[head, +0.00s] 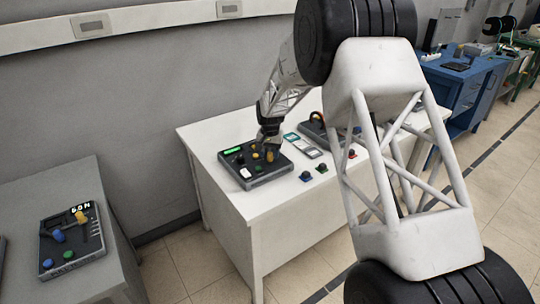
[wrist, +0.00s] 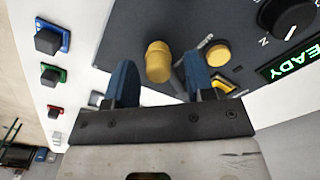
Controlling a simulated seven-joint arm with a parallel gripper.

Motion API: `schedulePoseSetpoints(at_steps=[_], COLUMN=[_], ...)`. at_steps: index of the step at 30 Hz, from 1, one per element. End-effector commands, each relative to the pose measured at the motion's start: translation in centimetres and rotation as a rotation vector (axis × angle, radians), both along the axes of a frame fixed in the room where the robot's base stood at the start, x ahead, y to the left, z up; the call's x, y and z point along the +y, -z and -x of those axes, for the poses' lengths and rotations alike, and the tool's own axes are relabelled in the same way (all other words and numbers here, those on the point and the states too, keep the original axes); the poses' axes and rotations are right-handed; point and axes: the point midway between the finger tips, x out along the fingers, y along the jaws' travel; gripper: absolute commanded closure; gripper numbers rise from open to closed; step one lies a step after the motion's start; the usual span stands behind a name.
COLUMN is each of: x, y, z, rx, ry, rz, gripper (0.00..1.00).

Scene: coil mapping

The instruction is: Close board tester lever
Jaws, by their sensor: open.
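The board tester appears to be the dark grey box (head: 272,177) on the white table, with a lit green display (head: 233,150). In the wrist view its panel (wrist: 125,22) fills the top, and the display (wrist: 292,63) ends in "EADY". A rounded yellow knob (wrist: 158,60), apparently the lever's grip, stands up from the panel. My gripper (wrist: 160,72) is open, with one blue finger on each side of the knob; contact cannot be made out. In the head view my gripper (head: 270,138) is over the tester and partly hides its controls.
Small blue (wrist: 50,38), green (wrist: 52,76) and red (wrist: 54,112) blocks with dark knobs sit beside the tester. Another dark device (head: 318,128) stands behind it on the white table (head: 215,185). A grey table (head: 100,265) at left holds a similar device (head: 72,240).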

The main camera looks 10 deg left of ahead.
Motion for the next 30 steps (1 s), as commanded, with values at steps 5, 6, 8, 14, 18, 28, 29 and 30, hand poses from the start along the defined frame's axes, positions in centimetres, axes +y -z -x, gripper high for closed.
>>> schedulePoseSetpoints(at_steps=[5, 6, 8, 14, 18, 28, 29, 30], x=[0.0, 0.0, 0.0, 0.0, 0.0, 0.0, 0.0, 0.0], y=[-2.2, -2.7, -3.5, -5.7, -6.4, -6.5, -6.5, -6.5], z=[0.0, 0.0, 0.0, -0.1, 0.0, 0.0, 0.0, 0.0], rx=[-0.001, -0.001, -0.002, -0.002, 0.0, 0.0, 0.0, 0.0], ry=[0.0, 0.0, 0.0, 0.0, 0.0, 0.0, 0.0, 0.0], rz=[0.0, -0.001, -0.001, -0.001, 0.0, 0.0, 0.0, 0.0], gripper=[0.51, 0.51, 0.51, 0.51, 0.51, 0.51, 0.51, 0.51])
